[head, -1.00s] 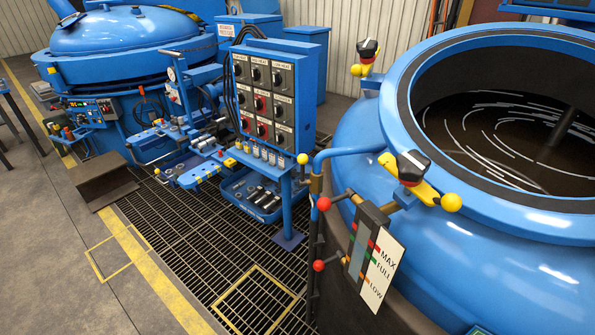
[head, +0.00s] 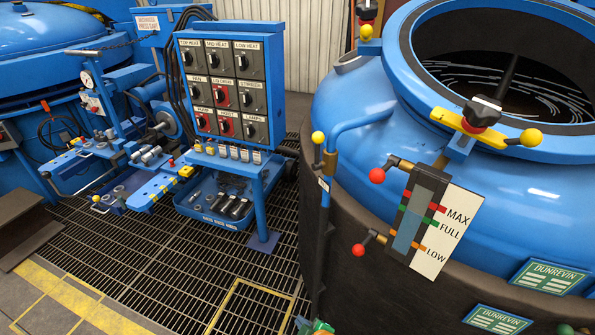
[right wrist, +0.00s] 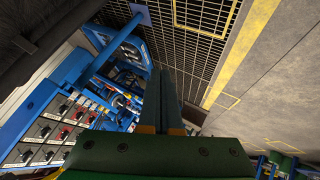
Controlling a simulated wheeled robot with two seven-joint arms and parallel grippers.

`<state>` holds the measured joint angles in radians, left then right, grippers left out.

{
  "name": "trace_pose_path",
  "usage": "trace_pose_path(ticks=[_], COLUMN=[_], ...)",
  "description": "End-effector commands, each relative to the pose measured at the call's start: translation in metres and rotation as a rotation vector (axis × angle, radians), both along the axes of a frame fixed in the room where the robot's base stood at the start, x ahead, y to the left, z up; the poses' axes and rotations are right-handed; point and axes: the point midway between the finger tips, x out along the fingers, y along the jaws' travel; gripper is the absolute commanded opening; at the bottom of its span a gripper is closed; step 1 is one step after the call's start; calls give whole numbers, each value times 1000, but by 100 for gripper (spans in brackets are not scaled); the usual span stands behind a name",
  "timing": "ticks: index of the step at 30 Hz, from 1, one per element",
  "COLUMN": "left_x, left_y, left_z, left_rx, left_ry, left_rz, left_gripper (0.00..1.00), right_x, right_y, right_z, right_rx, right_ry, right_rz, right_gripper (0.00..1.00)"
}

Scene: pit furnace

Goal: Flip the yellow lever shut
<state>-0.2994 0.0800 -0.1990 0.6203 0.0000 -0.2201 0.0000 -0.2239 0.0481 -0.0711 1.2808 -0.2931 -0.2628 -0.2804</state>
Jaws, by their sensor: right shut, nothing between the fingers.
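A yellow lever bar with a ball end (head: 452,121) lies along the rim of the open blue furnace vessel (head: 345,105), under a black-and-red knob. A second yellow-ball lever (head: 367,32) sits farther back on the rim. My right gripper (right wrist: 167,75) is shut and empty in the right wrist view, over the floor grating. In the head view only a green piece of it shows at the bottom edge, well below the levers. My left gripper is out of view.
A level gauge (head: 420,215) with two red-ball handles juts from the vessel's front. A switch panel (head: 225,85) on a blue stand is at the left, with a tool tray (head: 215,198) below. The grating (head: 150,260) in front is mostly clear.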

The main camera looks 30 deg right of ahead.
Motion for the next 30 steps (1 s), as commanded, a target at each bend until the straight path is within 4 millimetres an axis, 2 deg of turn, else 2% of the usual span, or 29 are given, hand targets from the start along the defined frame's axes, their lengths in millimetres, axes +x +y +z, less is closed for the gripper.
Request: trace_pose_path(ticks=[1, 2, 3, 5, 6, 8, 9, 12, 15, 18, 20, 30], left_x=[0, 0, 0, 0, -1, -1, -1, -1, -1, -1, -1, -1], left_y=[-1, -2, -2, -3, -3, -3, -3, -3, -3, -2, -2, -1], left_z=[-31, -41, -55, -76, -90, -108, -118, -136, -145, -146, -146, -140], left_rx=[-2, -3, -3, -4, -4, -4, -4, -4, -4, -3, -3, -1], left_ry=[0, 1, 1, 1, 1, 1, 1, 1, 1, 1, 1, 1], left_rz=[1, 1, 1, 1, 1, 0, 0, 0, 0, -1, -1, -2], left_gripper=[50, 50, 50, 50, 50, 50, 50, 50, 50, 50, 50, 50], right_x=[31, 49, 70, 95, 104, 108, 105, 86, 66, 55, 52, 58], right_y=[-6, -10, -18, -31, -40, -54, -61, -77, -85, -88, -89, -90], right_z=[7, 24, 50, 94, 127, 175, 204, 264, 301, 320, 324, 329], right_rx=[-58, -108, -182, -310, -402, -539, -624, -808, -925, -978, -988, -986], right_ry=[-112, -184, -284, -434, -529, -658, -730, -863, -936, -966, -972, -972], right_rz=[24, 40, 55, 61, 54, 29, 4, -68, -127, -158, -165, -162], right_gripper=[0, 0, 0, 0, 0, 0, 0, 0, 0, 0, 0, 0])
